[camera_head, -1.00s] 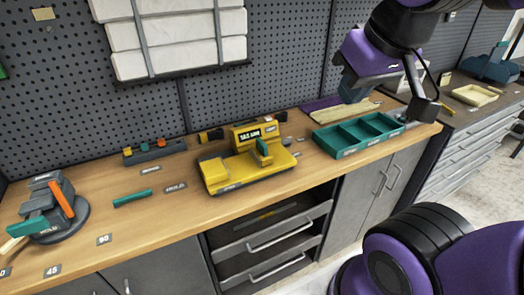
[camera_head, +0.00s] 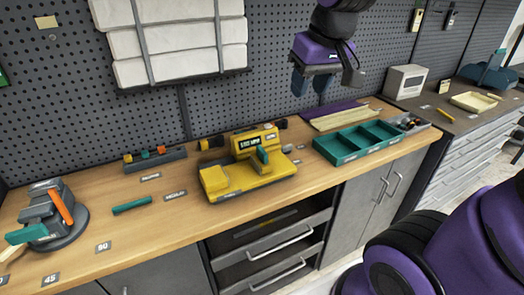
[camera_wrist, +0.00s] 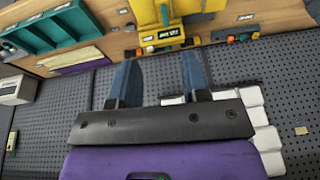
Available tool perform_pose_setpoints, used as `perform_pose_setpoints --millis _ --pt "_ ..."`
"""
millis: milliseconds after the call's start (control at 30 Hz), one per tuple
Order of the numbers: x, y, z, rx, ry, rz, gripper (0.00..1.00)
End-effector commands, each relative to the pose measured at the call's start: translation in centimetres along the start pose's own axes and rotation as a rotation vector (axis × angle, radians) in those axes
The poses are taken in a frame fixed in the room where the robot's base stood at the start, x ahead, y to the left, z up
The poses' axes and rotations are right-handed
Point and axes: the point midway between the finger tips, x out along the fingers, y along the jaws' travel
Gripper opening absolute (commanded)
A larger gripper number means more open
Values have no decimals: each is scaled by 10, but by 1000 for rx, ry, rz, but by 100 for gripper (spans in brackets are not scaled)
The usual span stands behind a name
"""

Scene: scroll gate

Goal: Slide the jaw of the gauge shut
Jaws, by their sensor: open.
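The yellow gauge (camera_head: 222,184) sits on the wooden bench, with a small lit display on its raised rear block and a teal piece (camera_head: 262,156) standing on its front. I cannot tell which part is the jaw. My gripper (camera_head: 312,84) hangs in the air above the back of the bench, to the right of the gauge and well apart from it. It is open and empty. In the wrist view its two blue fingers (camera_wrist: 164,80) are spread, with the gauge (camera_wrist: 188,22) beyond them.
A teal divided tray (camera_head: 345,156) stands right of the gauge, with boards (camera_head: 338,117) behind it. A grey clamp-like device (camera_head: 52,215) stands at the far left. A teal bar (camera_head: 132,204) lies between. The pegboard rises close behind the bench.

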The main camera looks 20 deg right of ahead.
Motion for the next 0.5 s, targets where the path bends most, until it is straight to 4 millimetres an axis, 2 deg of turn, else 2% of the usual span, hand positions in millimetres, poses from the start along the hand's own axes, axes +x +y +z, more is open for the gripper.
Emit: perform_pose_setpoints --millis 33,200,367,500 --pt "11 0 -12 -2 -24 -2 43" --pt "47 -1 -48 -3 -88 -5 43" --pt "87 -2 -77 -6 -146 -2 43" --pt "127 -2 -98 -10 -199 7 43"
